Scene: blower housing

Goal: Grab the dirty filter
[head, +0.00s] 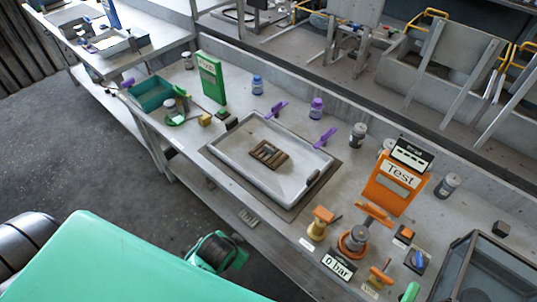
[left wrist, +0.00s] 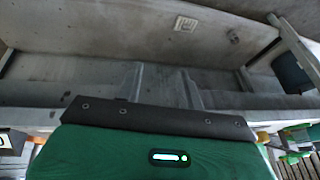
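A brown, dirty-looking rectangular filter with slots (head: 267,153) lies flat in a shallow grey tray (head: 226,146) on the workbench, in the head view. Nothing touches it from above. The filter does not show in the left wrist view. Neither gripper's fingertips can be made out in either view. A dark round part with green edges, low in the head view in front of the bench, looks like part of my arm. It is well apart from the filter.
Purple clamps (head: 325,138) stand by the tray's far edge. A green sign (head: 212,77) stands left of it. An orange Test stand (head: 396,184), a yellow-and-orange handle (head: 320,223) and a gauge block (head: 339,264) stand to the right. The left wrist view shows grey panels.

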